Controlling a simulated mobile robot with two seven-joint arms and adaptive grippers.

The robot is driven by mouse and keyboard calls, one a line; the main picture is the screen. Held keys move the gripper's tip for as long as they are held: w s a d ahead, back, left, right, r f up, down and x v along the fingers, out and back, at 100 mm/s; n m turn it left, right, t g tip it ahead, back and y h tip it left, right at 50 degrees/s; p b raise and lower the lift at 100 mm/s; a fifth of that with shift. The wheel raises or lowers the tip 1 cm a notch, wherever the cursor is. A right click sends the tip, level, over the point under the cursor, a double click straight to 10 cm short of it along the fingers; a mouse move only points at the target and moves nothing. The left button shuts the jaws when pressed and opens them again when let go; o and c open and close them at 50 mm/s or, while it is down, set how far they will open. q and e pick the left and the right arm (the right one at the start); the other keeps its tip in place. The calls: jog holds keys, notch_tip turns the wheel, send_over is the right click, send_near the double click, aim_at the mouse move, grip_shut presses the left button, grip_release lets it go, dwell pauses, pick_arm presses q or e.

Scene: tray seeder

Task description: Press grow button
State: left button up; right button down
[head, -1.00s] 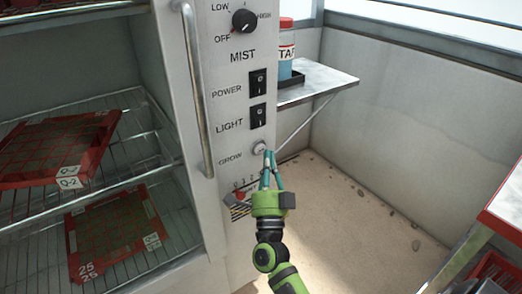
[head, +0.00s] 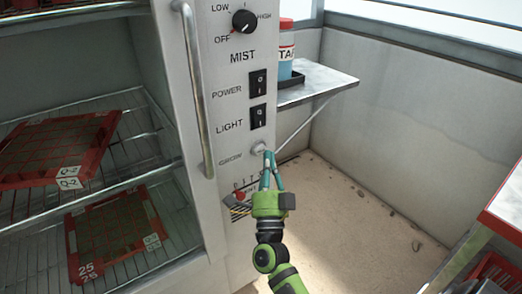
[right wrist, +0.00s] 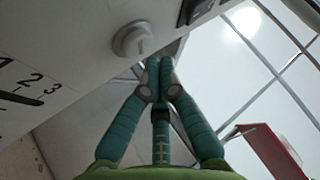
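The grow button (head: 258,149) is a small round pale knob on the grey cabinet's control panel, beside the GROW label and below the LIGHT switch (head: 258,116). My right gripper (head: 268,154) is shut and empty, its teal fingertips together just right of the button. In the right wrist view the button (right wrist: 131,40) stands out from the panel, left of and above the closed fingertips (right wrist: 160,68). A small gap shows between them there; I see no contact. My left gripper is not in view.
A vertical handle (head: 196,90) stands left of the panel. The POWER switch (head: 258,82) and mist knob (head: 245,21) are above. A metal shelf (head: 318,82) holds a bottle at right. Red trays (head: 72,217) lie on wire racks at left. Floor right of the cabinet is mostly clear.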

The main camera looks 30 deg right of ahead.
jog(key=shift+w, duration=0.15)
jog(key=shift+w, duration=0.3)
jog(key=shift+w+a, duration=0.1)
jog(key=shift+w, duration=0.35)
dwell(0.8)
jog(key=shift+s, duration=0.9)
jog(key=shift+s+p, duration=0.1)
jog(key=shift+p, duration=0.2)
jog(key=s, duration=0.1)
jog(key=s+p, duration=0.1)
jog(key=s, duration=0.2)
jog(key=shift+s+d+p, duration=0.25)
jog(key=shift+s+p, duration=0.05)
jog(key=shift+s, duration=0.1)
